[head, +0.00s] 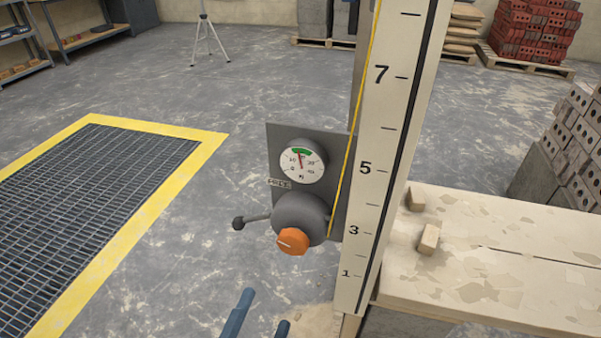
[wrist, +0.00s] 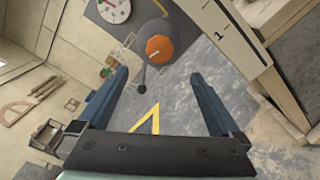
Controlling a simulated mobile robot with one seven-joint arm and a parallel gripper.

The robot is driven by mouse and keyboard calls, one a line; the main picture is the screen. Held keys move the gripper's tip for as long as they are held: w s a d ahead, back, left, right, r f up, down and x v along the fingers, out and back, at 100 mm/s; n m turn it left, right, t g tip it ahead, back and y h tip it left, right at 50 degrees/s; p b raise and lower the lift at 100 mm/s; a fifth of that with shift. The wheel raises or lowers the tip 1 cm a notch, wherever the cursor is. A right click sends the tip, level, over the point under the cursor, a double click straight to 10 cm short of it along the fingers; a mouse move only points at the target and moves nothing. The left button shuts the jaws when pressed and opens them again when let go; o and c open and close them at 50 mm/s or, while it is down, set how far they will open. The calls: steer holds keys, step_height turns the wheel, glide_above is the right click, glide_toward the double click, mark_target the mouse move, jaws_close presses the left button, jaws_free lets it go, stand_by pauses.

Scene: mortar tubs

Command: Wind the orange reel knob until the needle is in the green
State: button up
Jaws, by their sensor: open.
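The orange reel knob (head: 293,241) sits on the front of a round grey reel housing (head: 298,212), and a pale line marks its face. The knob also shows in the wrist view (wrist: 159,48). Above it is a round white gauge (head: 302,161) with a green band at the top; its red needle points nearly straight up, at the green band. A small sign (head: 280,182) reads FREE. A lever with a dark ball end (head: 238,223) sticks out left of the reel. My gripper (head: 261,313) is open and empty, below and apart from the knob; its blue fingers also show in the wrist view (wrist: 158,80).
A tall numbered post (head: 377,170) with a yellow line stands just right of the reel. A pale bench (head: 490,275) with small blocks lies beyond it. A yellow-edged floor grate (head: 85,185) is at the left. Floor between grate and reel is clear.

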mark_target(291, 247)
steer(key=w+d+n+p, duration=0.1)
steer(key=w+n+p, duration=0.2)
steer(key=w, duration=0.1)
steer(key=w+d+n+p, duration=0.1)
steer(key=w+n+p, duration=0.2)
steer(key=w+p, duration=0.1)
steer(key=w+d+n+p, duration=0.2)
steer(key=w+n+p, duration=0.1)
steer(key=w, duration=0.2)
steer(key=shift+w+d+p, duration=0.1)
steer(key=shift+w+p, duration=0.1)
steer(key=shift+p, duration=0.15)
steer(key=shift+c, duration=0.2)
steer(key=c, duration=1.3)
steer(key=shift+f+m+b, duration=0.35)
steer(key=shift+m+b, duration=0.35)
steer(key=shift+b, duration=0.15)
steer(key=shift+m+b, duration=0.5)
steer(key=shift+m, duration=0.1)
steer(key=shift+r+m+b, duration=0.25)
steer(key=shift+m+b, duration=0.35)
steer(key=shift+m, duration=0.5)
